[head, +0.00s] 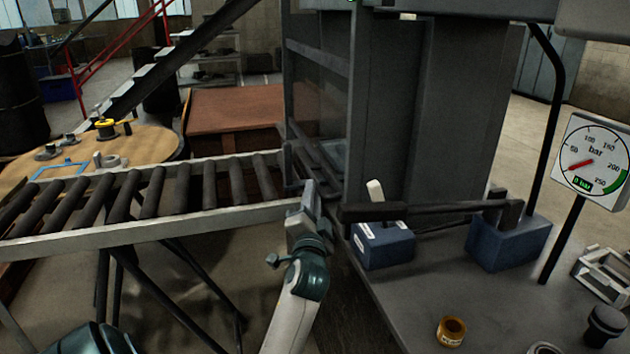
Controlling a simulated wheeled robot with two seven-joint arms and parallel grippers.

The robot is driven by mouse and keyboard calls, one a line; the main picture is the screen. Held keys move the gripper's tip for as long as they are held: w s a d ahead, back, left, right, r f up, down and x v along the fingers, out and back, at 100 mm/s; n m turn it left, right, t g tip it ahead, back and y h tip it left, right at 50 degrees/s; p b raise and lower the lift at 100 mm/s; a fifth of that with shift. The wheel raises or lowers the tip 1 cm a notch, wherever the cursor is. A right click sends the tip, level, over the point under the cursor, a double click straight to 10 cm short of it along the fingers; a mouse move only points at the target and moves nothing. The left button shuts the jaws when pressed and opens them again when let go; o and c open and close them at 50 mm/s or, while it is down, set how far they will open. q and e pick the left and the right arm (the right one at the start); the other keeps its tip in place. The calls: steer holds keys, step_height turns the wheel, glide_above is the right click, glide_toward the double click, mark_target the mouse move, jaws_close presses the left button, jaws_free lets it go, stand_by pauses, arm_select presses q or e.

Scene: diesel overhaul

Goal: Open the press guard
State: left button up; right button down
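The press guard (318,98) is a dark-framed, see-through panel on the left side of the grey press (385,110). It stands upright at the inner end of the roller conveyor, and its pane looks dim. My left gripper (306,200) is at the lower edge of the guard, at the conveyor's end. It points up and away from me. Its fingers are seen from behind and blend into the dark frame, so I cannot tell whether they are open or touch the guard. My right gripper is not in view.
The roller conveyor (150,229) runs left from the press. A dark lever (420,211) and blue blocks (383,246) sit on the press bench right of my gripper. A gauge (592,160) reads 0 bar. A brass ring (451,330) lies on the bench near the front.

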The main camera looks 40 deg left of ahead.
mark_target(315, 178)
arm_select(q)
steer(key=shift+x, duration=2.7)
jaws_close()
